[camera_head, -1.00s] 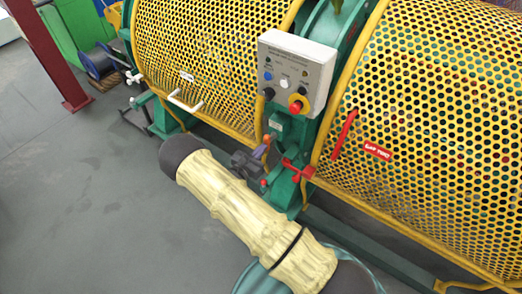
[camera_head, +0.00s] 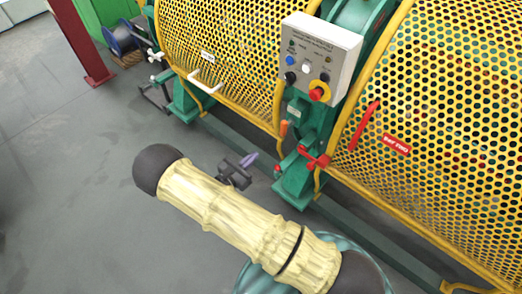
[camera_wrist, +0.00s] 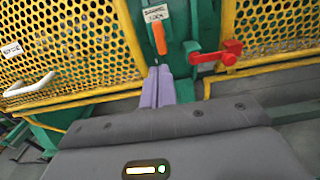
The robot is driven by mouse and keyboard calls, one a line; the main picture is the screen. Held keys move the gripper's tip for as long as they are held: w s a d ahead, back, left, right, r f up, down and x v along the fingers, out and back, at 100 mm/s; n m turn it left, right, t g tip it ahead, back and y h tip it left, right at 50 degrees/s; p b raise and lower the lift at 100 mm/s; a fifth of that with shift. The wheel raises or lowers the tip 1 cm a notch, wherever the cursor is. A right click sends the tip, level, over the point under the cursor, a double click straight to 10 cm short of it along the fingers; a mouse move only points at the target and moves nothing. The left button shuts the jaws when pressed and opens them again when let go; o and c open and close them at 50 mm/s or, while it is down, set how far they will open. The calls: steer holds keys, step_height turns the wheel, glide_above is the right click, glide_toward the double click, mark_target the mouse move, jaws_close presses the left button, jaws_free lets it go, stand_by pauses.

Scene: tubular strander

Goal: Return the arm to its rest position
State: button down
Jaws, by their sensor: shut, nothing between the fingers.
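My gripper (camera_head: 250,159) shows just past my cream-covered arm in the head view, its purple fingers toward the machine. In the wrist view the two purple fingers (camera_wrist: 157,86) lie side by side, shut and empty. Beyond them are an orange handle (camera_wrist: 159,38) under a small label and a red lever (camera_wrist: 217,54) on the green frame. In the head view the orange handle (camera_head: 283,128) and red lever (camera_head: 314,158) are to the right of my gripper, with a gap between. My arm stretches out low over the floor.
Yellow perforated guards (camera_head: 235,55) flank the green frame, which carries a grey control box (camera_head: 320,52) with buttons. A white handle (camera_head: 205,82) is on the left guard. A dark red post (camera_head: 80,42) stands at upper left. The grey floor (camera_head: 70,190) at left is clear.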

steer(key=shift+s, duration=0.35)
